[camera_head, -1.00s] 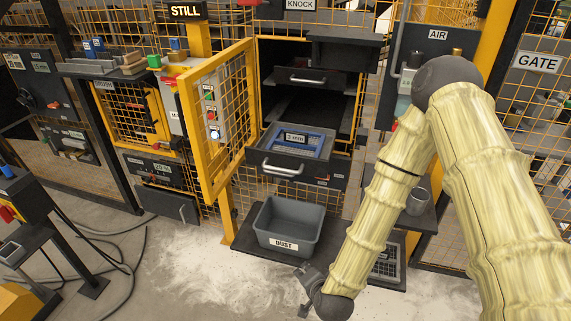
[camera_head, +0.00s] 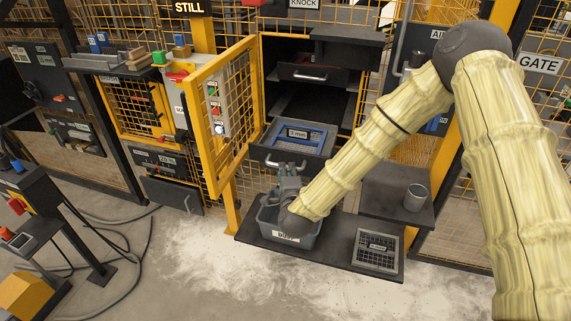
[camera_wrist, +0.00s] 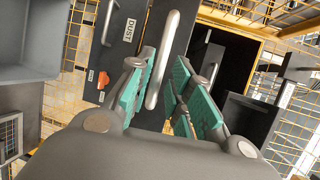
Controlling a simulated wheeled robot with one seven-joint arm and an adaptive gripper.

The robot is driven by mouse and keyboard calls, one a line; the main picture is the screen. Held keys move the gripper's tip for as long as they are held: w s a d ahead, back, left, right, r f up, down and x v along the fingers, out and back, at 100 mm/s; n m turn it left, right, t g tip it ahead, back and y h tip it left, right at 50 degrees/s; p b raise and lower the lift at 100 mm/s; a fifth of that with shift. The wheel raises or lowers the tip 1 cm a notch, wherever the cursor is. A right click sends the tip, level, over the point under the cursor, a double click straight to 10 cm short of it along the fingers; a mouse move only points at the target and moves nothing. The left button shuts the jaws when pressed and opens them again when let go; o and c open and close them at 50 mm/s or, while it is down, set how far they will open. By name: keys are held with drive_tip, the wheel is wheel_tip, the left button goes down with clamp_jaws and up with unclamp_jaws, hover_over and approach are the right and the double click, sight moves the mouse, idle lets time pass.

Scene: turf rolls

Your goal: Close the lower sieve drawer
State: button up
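The lower sieve drawer (camera_head: 262,153) stands pulled out of the dark cabinet, holding a blue sieve (camera_head: 310,138) labelled like "2 mm". My gripper (camera_head: 288,178) is in front of the drawer's face, just below its bar handle, and covers part of it in the head view. In the wrist view, my gripper (camera_wrist: 168,95) is open, with teal pads spread to both sides of the metal handle (camera_wrist: 165,55). The handle lies between the fingers in that picture; I cannot tell whether it touches them. The upper drawer (camera_head: 310,75) sits above, further in.
A yellow mesh door (camera_head: 205,130) stands open left of the drawer. The grey dust bin (camera_head: 262,222) is under my wrist on a dark platform (camera_head: 335,240). A shelf with a grey cup (camera_head: 415,197) is at the right. A grated tray (camera_head: 377,250) lies on the platform.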

drive_tip(key=shift+w+a+f+p, duration=0.1)
drive_tip(key=shift+w+f+p, duration=0.15)
drive_tip(key=shift+w, duration=0.75)
drive_tip(key=shift+w+a+f+p, duration=0.1)
drive_tip(key=shift+w+f+p, duration=0.1)
drive_tip(key=shift+w, duration=0.8)
clamp_jaws()
